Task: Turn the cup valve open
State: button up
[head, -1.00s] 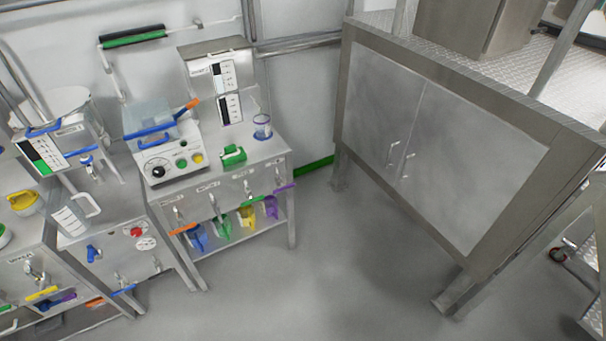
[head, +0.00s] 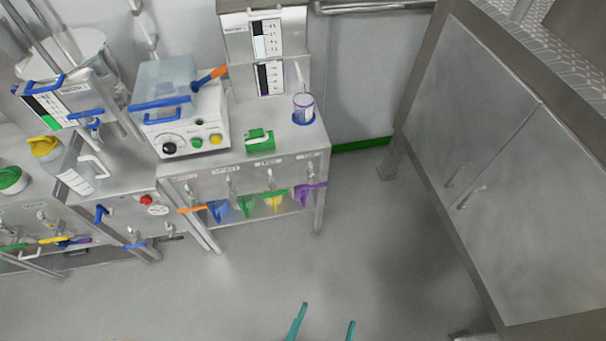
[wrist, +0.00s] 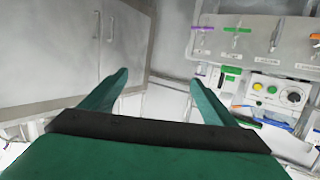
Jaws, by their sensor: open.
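My gripper (head: 327,314) shows at the bottom of the head view as two teal fingertips. It is open and empty over bare floor, well short of the bench. In the wrist view the fingers (wrist: 160,80) are spread with nothing between them. A clear cup (head: 303,108) with a purple rim and blue base stands at the right end of the bench top. A small blue-handled valve (head: 95,124) sits under the hopper at the left. A blue handle (head: 102,213) is on the lower left cabinet front. No label shows which of these is the cup valve.
The steel bench (head: 290,145) carries a white control box (head: 182,140) with a clear lid, and a green block (head: 259,140). A large steel cabinet (head: 500,170) stands at the right. The floor (head: 300,265) between is clear.

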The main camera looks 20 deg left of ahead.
jog(key=o, duration=0.4)
jog(key=w+f, duration=0.2)
jog(key=w+f+n+t+y, duration=0.1)
jog(key=w+f, duration=0.2)
jog(key=w+f+y, duration=0.1)
jog(key=w+f, duration=0.2)
jog(key=shift+w+a+n, duration=0.25)
jog(key=shift+a+n, duration=0.05)
jog(key=shift+a, duration=0.05)
jog(key=shift+c, duration=0.2)
jog(key=n+g+y, duration=0.2)
jog(key=n+y, duration=0.3)
jog(key=y, duration=0.3)
send_near(314, 187)
jog(key=x, duration=1)
jog(key=shift+w+a+f, duration=0.1)
jog(key=shift+w+a, duration=0.1)
jog(key=shift+w, duration=0.1)
jog(key=c, duration=0.9)
jog(key=shift+c, duration=0.2)
